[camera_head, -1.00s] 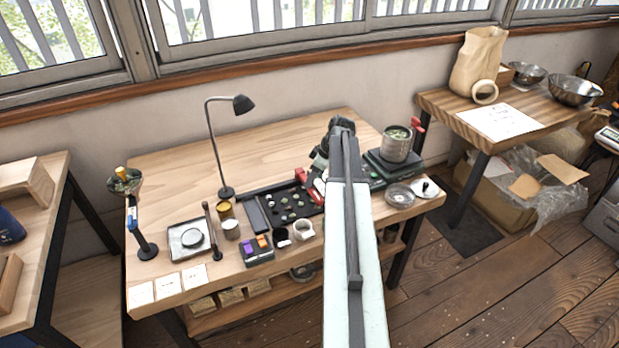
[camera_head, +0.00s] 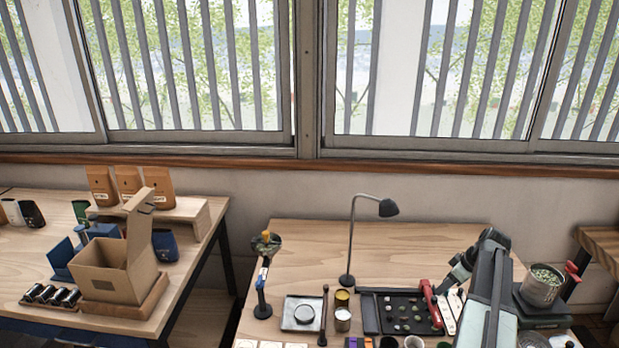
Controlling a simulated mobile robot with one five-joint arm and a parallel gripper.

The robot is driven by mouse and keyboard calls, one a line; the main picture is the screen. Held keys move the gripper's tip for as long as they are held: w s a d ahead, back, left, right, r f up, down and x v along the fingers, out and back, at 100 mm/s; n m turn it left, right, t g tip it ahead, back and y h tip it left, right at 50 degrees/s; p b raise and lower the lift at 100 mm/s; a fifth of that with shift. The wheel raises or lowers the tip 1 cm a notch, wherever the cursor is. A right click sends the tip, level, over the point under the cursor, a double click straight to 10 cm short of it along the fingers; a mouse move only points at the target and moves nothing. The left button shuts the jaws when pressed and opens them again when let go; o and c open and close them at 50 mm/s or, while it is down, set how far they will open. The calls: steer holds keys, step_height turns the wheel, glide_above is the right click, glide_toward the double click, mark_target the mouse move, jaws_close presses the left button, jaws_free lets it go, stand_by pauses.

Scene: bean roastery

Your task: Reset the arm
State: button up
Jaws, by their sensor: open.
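My arm (camera_head: 487,300) rises from the lower right of the picture and bends down over the right part of the middle workbench. My gripper (camera_head: 436,300), with red on it, is at its end, low beside the black tray of beans (camera_head: 403,317). It is open, and nothing shows held in it. Part of it is hidden by the arm and by its small size.
A desk lamp (camera_head: 352,240) stands at the back of the workbench (camera_head: 310,250). A tin of beans (camera_head: 541,285) on a dark scale is right of my arm. An open cardboard box (camera_head: 112,270) stands on the left table.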

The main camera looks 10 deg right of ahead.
steer(key=w+a+n+g, duration=0.15)
steer(key=w+a, duration=0.25)
steer(key=a, duration=1.2)
steer(key=w+a+n, duration=0.3)
steer(key=w+a, duration=0.1)
steer(key=a, duration=1.1)
steer(key=s+a+f+m+g, duration=0.1)
steer(key=s+a, duration=0.2)
steer(key=a, duration=0.4)
steer(key=s+a+f+m+g, duration=0.1)
steer(key=s+a, duration=0.1)
steer(key=a, duration=0.4)
steer(key=shift+s+d+r+m+h, duration=0.1)
steer(key=shift+s+m+h, duration=0.25)
steer(key=shift+s+m, duration=0.8)
steer(key=shift+s+a+f+m+h, duration=0.1)
steer(key=shift+s+m+h, duration=0.45)
steer(key=shift+m, duration=1.05)
steer(key=shift+s+d+r+m+h, duration=0.1)
steer(key=shift+s+m+h, duration=0.1)
steer(key=shift+s+m, duration=1.05)
steer(key=shift+w, duration=0.2)
